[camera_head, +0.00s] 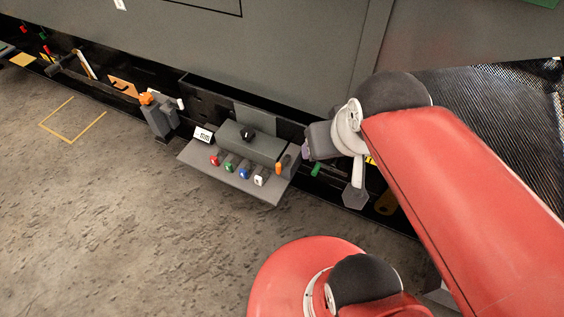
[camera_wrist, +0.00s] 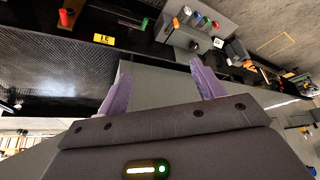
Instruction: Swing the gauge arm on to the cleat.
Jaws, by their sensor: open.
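My gripper (camera_head: 307,150) is at the right of the grey control box (camera_head: 250,143), in front of the long grey enclosure. In the wrist view my gripper (camera_wrist: 158,85) shows two purple fingers, spread apart with nothing between them. I cannot tell for certain which part is the gauge arm or which is the cleat. A small green piece (camera_head: 316,170) lies just below my gripper, and an orange piece (camera_head: 278,168) sits at the right end of the box's shelf.
An orange-topped grey block (camera_head: 158,117) stands to the left. The wrist view shows a red cylinder (camera_wrist: 66,18) and a yellow label (camera_wrist: 103,39). Open floor (camera_head: 120,220) lies in front.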

